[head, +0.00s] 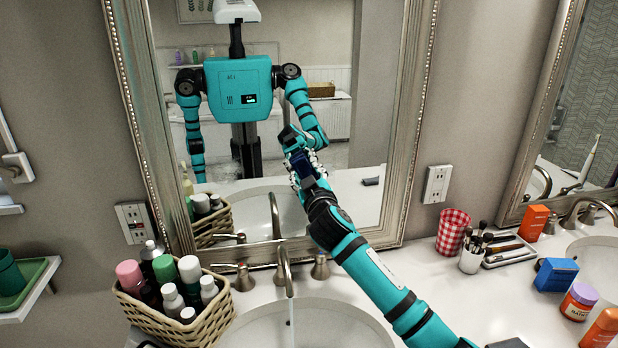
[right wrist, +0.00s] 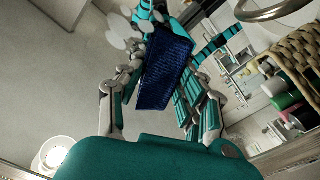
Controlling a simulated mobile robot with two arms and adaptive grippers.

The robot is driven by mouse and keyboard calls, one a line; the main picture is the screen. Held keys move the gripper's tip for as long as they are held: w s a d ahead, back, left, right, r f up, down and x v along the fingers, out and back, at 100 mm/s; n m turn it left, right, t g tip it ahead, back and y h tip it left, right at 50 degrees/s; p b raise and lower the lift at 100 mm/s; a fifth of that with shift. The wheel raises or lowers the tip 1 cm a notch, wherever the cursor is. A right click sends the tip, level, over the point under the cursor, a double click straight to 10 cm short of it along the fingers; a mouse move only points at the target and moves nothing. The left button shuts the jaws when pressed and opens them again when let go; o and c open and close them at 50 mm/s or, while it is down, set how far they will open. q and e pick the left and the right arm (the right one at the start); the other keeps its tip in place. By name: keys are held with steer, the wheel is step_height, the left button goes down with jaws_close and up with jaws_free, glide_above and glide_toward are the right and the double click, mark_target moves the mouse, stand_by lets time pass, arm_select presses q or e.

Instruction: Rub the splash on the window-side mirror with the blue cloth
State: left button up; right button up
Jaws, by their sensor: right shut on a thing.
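The window-side mirror (head: 345,50) hangs in an ornate silver frame above the near sink. My right gripper (head: 306,163) is at the lower middle of its glass, shut on the dark blue cloth (head: 307,178). The cloth also shows between the fingers in the right wrist view (right wrist: 166,75), close to its own reflection; I cannot tell whether it touches the glass. Pale round blotches of the splash (right wrist: 119,26) show beside the cloth in that view. In the head view the gripper hides most of that patch. My left gripper is not directly in view; the mirror reflects my left arm.
Below are a tap (head: 286,272) and sink (head: 300,328). A wicker basket of bottles (head: 215,325) stands left of the sink. A red checked cup (head: 453,231), a brush cup (head: 471,259) and a blue box (head: 556,275) stand on the counter to the right.

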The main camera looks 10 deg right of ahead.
mark_target(334, 167)
steer(key=shift+d+p, duration=1.2)
steer(key=shift+d, duration=2.5)
steer(key=shift+w+a+b, duration=0.15)
steer(key=shift+a+b, duration=0.75)
steer(key=shift+a, duration=2.9)
steer(key=shift+c, duration=0.3)
steer(key=shift+s+p, duration=1.35)
steer(key=shift+s, duration=1.6)
